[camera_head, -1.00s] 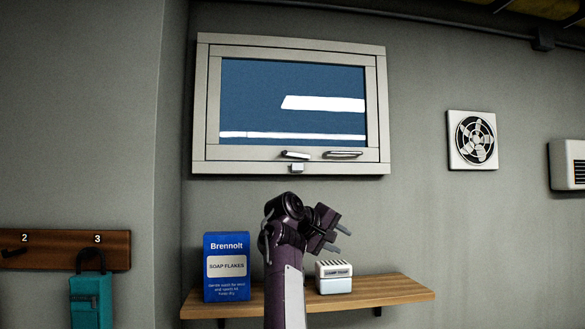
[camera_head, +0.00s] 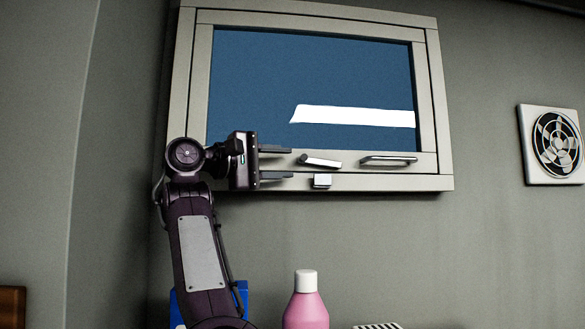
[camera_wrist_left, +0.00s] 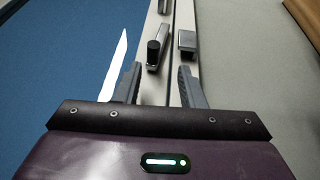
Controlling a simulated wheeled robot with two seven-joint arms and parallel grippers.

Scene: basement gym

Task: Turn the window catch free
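The window catch (camera_head: 320,160) is a short metal lever on the bottom rail of the window (camera_head: 330,60), lying nearly level with a slight tilt. A small metal keeper block (camera_head: 321,181) sits just below it on the frame. My left gripper (camera_head: 291,164) is open and empty, just left of the catch, its fingers pointing right. In the left wrist view the catch (camera_wrist_left: 158,50) stands ahead of the two open fingertips (camera_wrist_left: 160,78), apart from them; the keeper block (camera_wrist_left: 187,43) is right of it. My right gripper is not in view.
A metal pull handle (camera_head: 388,160) is on the rail right of the catch. Below are a pink bottle (camera_head: 305,308), a blue box (camera_head: 243,290) mostly behind my arm, and a striped white item (camera_head: 378,326). A wall fan (camera_head: 555,145) is at right.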

